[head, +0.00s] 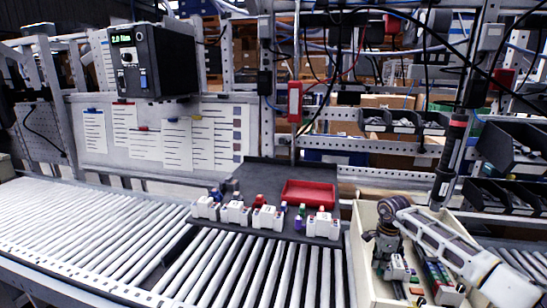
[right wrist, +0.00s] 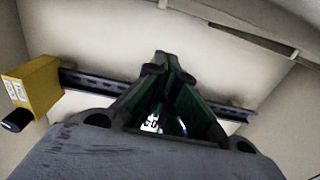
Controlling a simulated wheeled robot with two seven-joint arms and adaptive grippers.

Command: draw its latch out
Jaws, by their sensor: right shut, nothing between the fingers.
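My right gripper (head: 383,262) reaches down into a cream box (head: 356,240) at the lower right of the head view. In the right wrist view its dark fingers (right wrist: 165,60) meet at the tips, shut and empty. Behind them a dark slotted rail (right wrist: 90,80) crosses the pale box floor. A yellow block (right wrist: 34,88) with a black rounded end sits at the rail's left end, apart from the fingers. I cannot make out a latch; the fingers and the gripper body hide the middle of the rail. My left gripper is not in view.
White and green modules (head: 440,278) sit in the box beside my right arm. A dark tray with a red bin (head: 308,194) and several white modules (head: 236,212) stands left of it. A screwdriver (head: 450,160) hangs above the box. The roller conveyor (head: 90,225) is clear at left.

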